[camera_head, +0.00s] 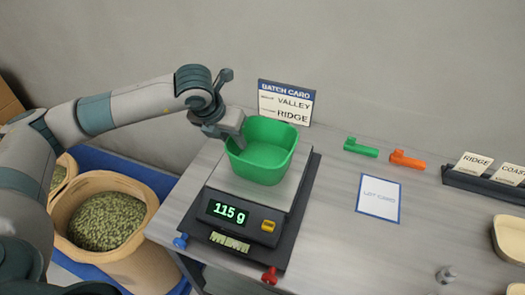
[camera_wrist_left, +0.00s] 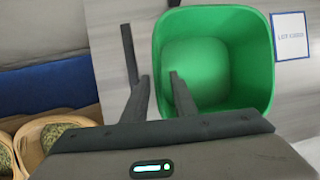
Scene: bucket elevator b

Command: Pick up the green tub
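The green tub (camera_head: 262,150) is upright and looks empty, standing on the plate of the scale (camera_head: 240,220), whose display reads 115 g. My left gripper (camera_head: 238,141) is at the tub's left rim. In the left wrist view the fingers (camera_wrist_left: 159,76) are apart and straddle the left wall of the tub (camera_wrist_left: 215,60), one finger inside and one outside. A gap shows between the fingertips, and I see no clear squeeze on the wall. My right gripper is not in view.
A batch card (camera_head: 286,103) stands behind the tub. A green piece (camera_head: 361,147), an orange piece (camera_head: 407,159) and a lot card (camera_head: 379,198) lie to the right. A card rack (camera_head: 485,184) is at far right. A sack of green pellets (camera_head: 105,222) stands left, below the table.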

